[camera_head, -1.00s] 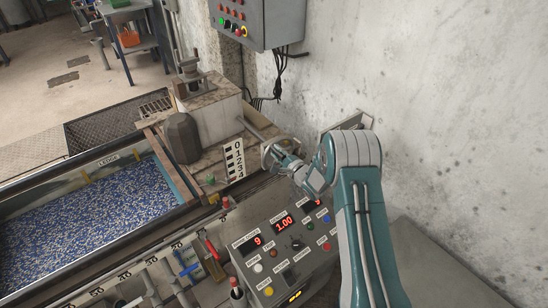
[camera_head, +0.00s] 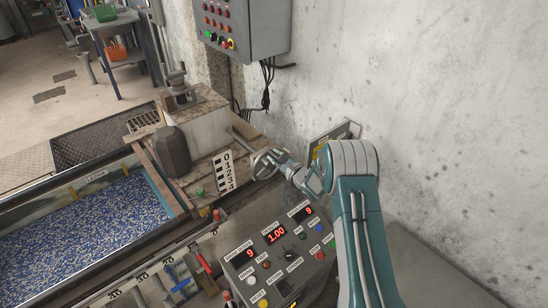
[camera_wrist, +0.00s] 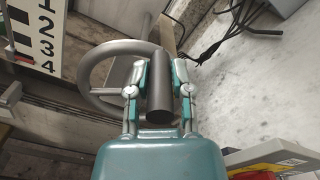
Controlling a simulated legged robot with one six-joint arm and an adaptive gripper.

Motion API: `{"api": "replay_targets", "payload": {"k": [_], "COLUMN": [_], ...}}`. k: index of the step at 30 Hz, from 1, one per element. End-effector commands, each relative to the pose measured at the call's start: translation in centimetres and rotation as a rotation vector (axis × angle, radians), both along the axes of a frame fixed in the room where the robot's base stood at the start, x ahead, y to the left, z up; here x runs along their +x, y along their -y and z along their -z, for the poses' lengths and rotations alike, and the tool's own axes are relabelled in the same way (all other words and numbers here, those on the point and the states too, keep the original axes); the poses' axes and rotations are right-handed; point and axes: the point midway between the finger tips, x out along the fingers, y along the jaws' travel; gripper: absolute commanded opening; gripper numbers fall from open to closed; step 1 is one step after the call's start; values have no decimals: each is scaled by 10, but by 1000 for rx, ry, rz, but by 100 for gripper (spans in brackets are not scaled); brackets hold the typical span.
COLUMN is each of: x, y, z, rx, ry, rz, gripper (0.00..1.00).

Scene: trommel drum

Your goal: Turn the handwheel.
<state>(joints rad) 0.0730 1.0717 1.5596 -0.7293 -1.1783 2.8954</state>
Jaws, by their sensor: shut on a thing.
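The grey metal handwheel (camera_head: 262,165) sits at the end of a shaft on the right of the machine, next to a 0-to-4 scale board (camera_head: 223,172). In the wrist view its round rim (camera_wrist: 88,72) shows on the left, and a thick dark handle (camera_wrist: 160,105) stands out toward the camera. My gripper (camera_wrist: 160,72) has one teal-and-silver finger on each side of this handle and is shut on it. In the head view my gripper (camera_head: 279,157) reaches the wheel from the right. The handle's far end is hidden.
A trough of blue and white pieces (camera_head: 90,230) lies at left. A grey switch box (camera_head: 240,28) with hanging cables is on the concrete wall (camera_head: 430,90).

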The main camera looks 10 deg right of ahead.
Motion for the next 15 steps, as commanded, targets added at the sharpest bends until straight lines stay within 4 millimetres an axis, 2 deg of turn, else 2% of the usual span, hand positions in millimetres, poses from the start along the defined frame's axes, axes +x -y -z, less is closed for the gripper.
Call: {"api": "replay_targets", "payload": {"k": [1, 11, 12, 14, 15], "x": [-1, -1, -1, -1, -1], "y": [2, 2, 2, 2, 2], "z": [5, 6, 6, 6, 5], "rx": [-1, 0, 0, 0, 0], "ry": [-14, -17, -17, -15, -14], "rz": [4, 6, 6, 5, 4], "gripper": [0, 0, 37, 62, 62]}}
